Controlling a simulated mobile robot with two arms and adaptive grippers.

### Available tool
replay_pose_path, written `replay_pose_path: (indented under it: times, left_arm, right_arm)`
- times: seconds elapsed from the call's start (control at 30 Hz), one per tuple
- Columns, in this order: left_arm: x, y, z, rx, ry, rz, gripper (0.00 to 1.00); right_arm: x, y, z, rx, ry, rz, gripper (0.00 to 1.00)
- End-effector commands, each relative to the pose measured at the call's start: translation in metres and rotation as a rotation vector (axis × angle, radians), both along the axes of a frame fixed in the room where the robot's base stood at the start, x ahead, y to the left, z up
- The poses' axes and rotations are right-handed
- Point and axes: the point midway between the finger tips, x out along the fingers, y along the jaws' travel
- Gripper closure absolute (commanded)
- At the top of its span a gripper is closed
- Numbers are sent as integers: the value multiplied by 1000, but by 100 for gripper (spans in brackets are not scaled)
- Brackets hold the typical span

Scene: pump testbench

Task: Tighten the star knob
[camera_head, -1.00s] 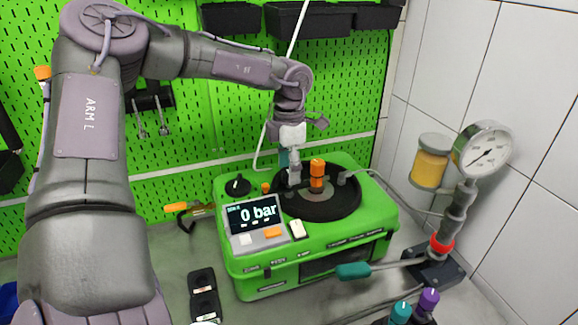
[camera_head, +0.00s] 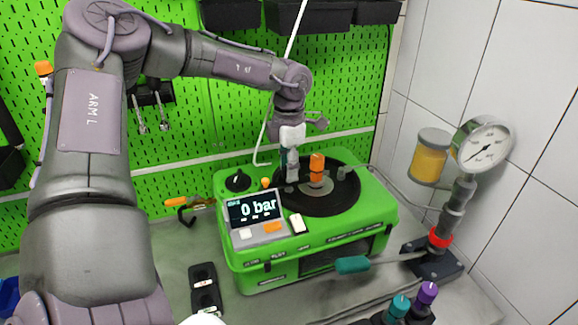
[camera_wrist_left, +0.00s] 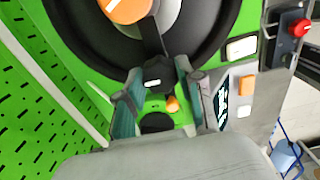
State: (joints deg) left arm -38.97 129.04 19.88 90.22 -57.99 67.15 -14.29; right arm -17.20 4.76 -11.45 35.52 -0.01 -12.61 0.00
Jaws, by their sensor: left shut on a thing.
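The star knob (camera_wrist_left: 154,80) is a small dark knob at the rim of the black round lid (camera_wrist_left: 85,45), seen between my fingers in the left wrist view. My left gripper (camera_wrist_left: 158,73) has its two teal fingers on either side of it and is shut on it. In the head view my left gripper (camera_head: 291,172) points down at the left part of the black lid (camera_head: 318,208) on the green pump unit (camera_head: 320,243). The star knob is hidden behind the fingers there. My right gripper is not in view.
An orange-capped post (camera_head: 317,164) rises from the lid close to my gripper. The display (camera_head: 255,210) reads 0 bar. A black dial (camera_head: 238,181) sits at the back left. A pressure gauge (camera_head: 484,145) and a teal-handled lever (camera_head: 352,265) stand at the right.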

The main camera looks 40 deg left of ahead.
Motion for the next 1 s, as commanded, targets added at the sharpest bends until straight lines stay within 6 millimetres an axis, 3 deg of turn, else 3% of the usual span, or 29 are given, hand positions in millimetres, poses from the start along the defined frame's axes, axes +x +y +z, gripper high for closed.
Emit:
replay_pose_path:
  times: [0.37, 0.6, 1.0]
  left_arm:
    - [1, 0, -4, 2, -2, -183, 97]
    - [1, 0, -3, 4, -2, -403, 97]
    - [1, 0, -1, 1, -2, -783, 97]
  right_arm:
    - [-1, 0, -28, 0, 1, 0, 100]
    - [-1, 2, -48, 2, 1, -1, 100]
    - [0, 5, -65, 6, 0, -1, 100]
